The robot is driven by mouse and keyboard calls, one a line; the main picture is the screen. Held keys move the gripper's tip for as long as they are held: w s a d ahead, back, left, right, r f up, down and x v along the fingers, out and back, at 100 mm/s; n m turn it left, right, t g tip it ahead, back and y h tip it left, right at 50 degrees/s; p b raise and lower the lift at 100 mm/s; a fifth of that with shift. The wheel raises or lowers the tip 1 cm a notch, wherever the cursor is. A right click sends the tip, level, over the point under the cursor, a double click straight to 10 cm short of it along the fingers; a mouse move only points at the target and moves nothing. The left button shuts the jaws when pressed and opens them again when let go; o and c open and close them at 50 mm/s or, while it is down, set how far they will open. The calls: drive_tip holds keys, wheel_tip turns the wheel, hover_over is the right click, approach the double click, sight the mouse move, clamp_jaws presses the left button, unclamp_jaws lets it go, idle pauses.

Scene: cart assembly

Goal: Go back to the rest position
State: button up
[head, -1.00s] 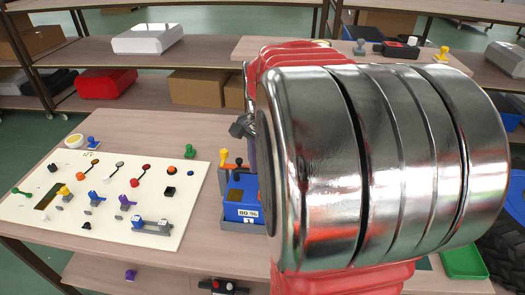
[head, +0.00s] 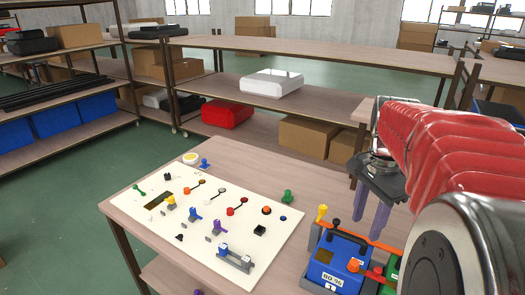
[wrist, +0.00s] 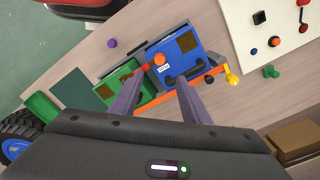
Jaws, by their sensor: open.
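My gripper (head: 372,212) is open and empty, above the right part of the table in the head view. Its two purple-grey fingers (wrist: 155,98) stand apart in the wrist view. Beyond the fingertips in that view are a blue box (wrist: 187,48) with an orange knob and a green box (wrist: 122,82), side by side in a holder with an orange bar. The blue box also shows in the head view (head: 335,262), below and left of my fingers. My red ribbed arm fills the right of the head view and hides part of the table.
A white panel (head: 200,240) with several switches and knobs lies on the wooden table (head: 262,160). A green knob piece (head: 287,197) stands on the table beside it. Shelves behind hold a red case (head: 227,114), a white case (head: 272,82) and cardboard boxes (head: 307,137). Green floor lies open at left.

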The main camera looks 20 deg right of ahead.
drive_tip(key=s+a+f+n+t, duration=0.1)
drive_tip(key=s+a+n+t, duration=0.1)
drive_tip(key=a+n, duration=0.7)
drive_tip(key=s+a+f+n+t, duration=0.1)
drive_tip(key=s+a+n+t, duration=0.1)
drive_tip(key=a+n, duration=0.7)
drive_tip(key=a+t, duration=0.1)
drive_tip(key=a, duration=0.5)
drive_tip(key=shift+a+f+t, duration=0.15)
drive_tip(key=shift+a+t, duration=0.15)
drive_tip(key=shift+a, duration=0.1)
drive_tip(key=shift+c, duration=0.7)
drive_tip(key=shift+c, duration=0.7)
drive_tip(key=shift+d, duration=0.1)
